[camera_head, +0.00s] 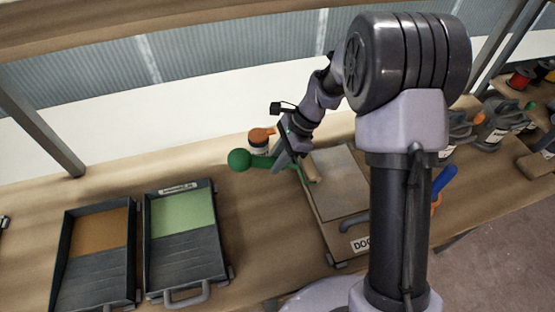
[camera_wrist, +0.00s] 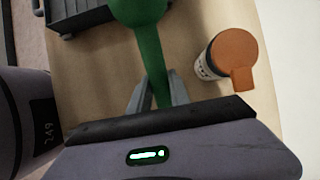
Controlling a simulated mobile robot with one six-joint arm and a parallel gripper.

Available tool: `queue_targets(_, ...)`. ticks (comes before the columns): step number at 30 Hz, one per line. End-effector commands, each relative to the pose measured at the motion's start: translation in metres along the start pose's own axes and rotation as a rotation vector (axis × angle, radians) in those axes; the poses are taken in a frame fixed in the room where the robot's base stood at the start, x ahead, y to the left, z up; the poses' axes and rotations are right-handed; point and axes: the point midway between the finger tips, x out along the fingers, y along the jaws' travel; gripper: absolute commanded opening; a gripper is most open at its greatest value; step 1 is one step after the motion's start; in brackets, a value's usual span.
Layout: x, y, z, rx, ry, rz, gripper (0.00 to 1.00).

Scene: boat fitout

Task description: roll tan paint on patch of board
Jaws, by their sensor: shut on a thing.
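My gripper (camera_head: 290,160) is shut on the green handle of a paint roller (camera_head: 262,161), which ends in a green ball. The wrist view shows the green handle (camera_wrist: 150,55) between both fingers (camera_wrist: 157,95). The roller's tan sleeve (camera_head: 312,172) is over the upper left part of the grey patch (camera_head: 342,190) on the board (camera_head: 327,236). I cannot tell whether it touches. My arm hides the board's right side. A dark tray (camera_head: 96,283) with brown-tan paint (camera_head: 103,231) stands at left.
A second dark tray (camera_head: 186,262) holds green paint. A jar with an orange lid (camera_head: 259,137) stands close behind the handle; it also shows in the wrist view (camera_wrist: 232,55). A blue-handled tool (camera_head: 445,178) and several cans are at right. A wall runs behind.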

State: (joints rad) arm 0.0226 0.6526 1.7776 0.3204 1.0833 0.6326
Motion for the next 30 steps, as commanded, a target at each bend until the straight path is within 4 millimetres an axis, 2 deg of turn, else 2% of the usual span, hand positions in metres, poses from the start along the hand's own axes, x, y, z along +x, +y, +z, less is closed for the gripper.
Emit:
queue_targets(2,-0.009,0.0,0.004,0.0,0.0,-0.001,0.0)
queue_targets(10,-0.006,0.005,0.003,0.0,0.0,-0.001,0.0)
queue_targets(24,-0.006,0.082,0.002,0.0,0.0,-0.002,0.0)
queue_targets(30,-0.006,0.09,0.003,0.0,0.0,-0.001,0.0)
